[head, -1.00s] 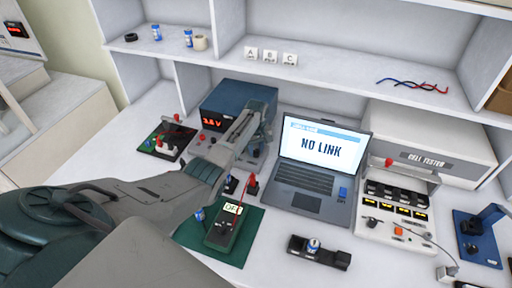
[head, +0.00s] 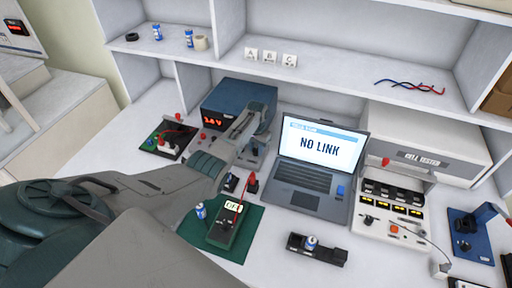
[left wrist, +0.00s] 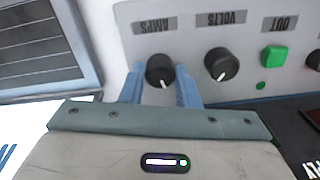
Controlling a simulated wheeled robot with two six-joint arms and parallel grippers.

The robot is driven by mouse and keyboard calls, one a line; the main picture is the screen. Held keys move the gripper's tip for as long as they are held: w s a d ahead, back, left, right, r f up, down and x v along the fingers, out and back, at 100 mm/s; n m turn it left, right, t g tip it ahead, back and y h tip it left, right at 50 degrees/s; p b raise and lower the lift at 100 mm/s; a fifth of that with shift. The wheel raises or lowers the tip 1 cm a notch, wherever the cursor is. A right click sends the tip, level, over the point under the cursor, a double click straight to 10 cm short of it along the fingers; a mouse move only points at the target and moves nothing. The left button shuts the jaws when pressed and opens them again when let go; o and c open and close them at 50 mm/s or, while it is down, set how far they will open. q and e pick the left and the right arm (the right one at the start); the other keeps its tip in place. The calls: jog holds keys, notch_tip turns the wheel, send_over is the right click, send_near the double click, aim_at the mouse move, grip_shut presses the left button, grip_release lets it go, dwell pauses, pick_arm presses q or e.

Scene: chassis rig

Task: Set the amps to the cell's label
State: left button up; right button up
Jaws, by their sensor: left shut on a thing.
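The blue power supply (head: 222,97) stands at the back of the bench with a lit red display (head: 213,121), its digits small and blurred. In the left wrist view its panel appears upside down, with a black AMPS knob (left wrist: 160,71), a black VOLTS knob (left wrist: 221,64) and a green OUT button (left wrist: 274,56). My left gripper (left wrist: 161,88) has its blue fingers on either side of the AMPS knob and is shut on it. In the head view this gripper (head: 252,135) covers part of the supply's front. A blue-and-white cell (head: 311,242) sits in a black holder (head: 328,254); its label is unreadable.
A laptop (head: 322,150) reading NO LINK is right of the supply. A multimeter (head: 223,229) and another small blue cell (head: 200,211) are on a green mat (head: 236,248). The cell tester (head: 428,148) stands at right. A red-and-black lead board (head: 166,140) is left of the supply.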

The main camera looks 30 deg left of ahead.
aim_at(256, 150)
pick_arm(q)
jog(key=m, duration=0.4)
jog(key=shift+r+m, duration=0.1)
jog(key=shift+m, duration=0.3)
jog(key=shift+m+p, duration=0.35)
jog(key=shift+m, duration=1.85)
jog(key=o, duration=1)
jog(key=shift+c, duration=0.2)
jog(key=shift+r, duration=0.45)
notch_tip(256, 150, up, 10)
jog(key=b, duration=0.1)
